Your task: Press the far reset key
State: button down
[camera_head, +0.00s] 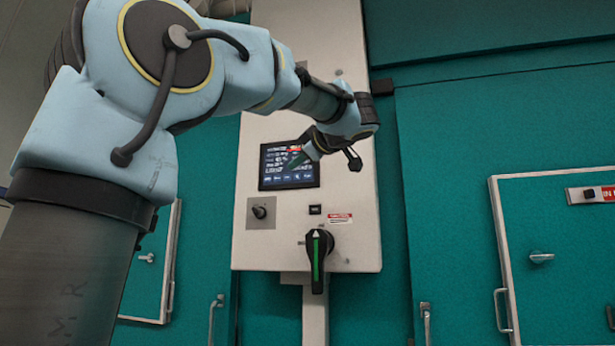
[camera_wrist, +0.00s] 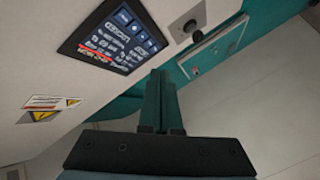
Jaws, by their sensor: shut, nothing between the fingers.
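A pale control cabinet (camera_head: 345,232) carries a dark touch screen (camera_head: 275,180) with lines of text and a row of blue icons along its lower edge. The screen also shows at the upper left in the wrist view (camera_wrist: 110,38). Below it is a small black key or button (camera_head: 315,209); I cannot read whether it is a reset key.
A dark knob (camera_head: 259,212) on a square plate and a black rotary handle (camera_head: 318,262) with a green stripe stick out from the cabinet. A warning label (camera_head: 340,218) is beside the small button. A teal door (camera_head: 560,270) with handles stands at right.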

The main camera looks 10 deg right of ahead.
aim_at(308, 176)
jog(key=shift+w, duration=0.1)
jog(key=w+d+p, duration=0.4)
jog(key=w, duration=0.3)
jog(key=shift+w, duration=0.3)
jog(key=shift+d, duration=0.1)
jog(key=shift+w+d+p, duration=0.1)
jog(key=shift+w+p, duration=0.1)
jog(key=shift+p, duration=0.4)
dwell(1.6)
jog(key=shift+w+d, duration=0.1)
jog(key=shift+w, duration=0.05)
jog(key=shift+w+d+p, duration=0.15)
jog(key=shift+w+p, duration=0.1)
jog(key=shift+p, duration=0.25)
dwell(0.6)
jog(key=shift+s, duration=0.1)
jog(key=shift+s+a, duration=0.35)
jog(key=shift+s, duration=0.15)
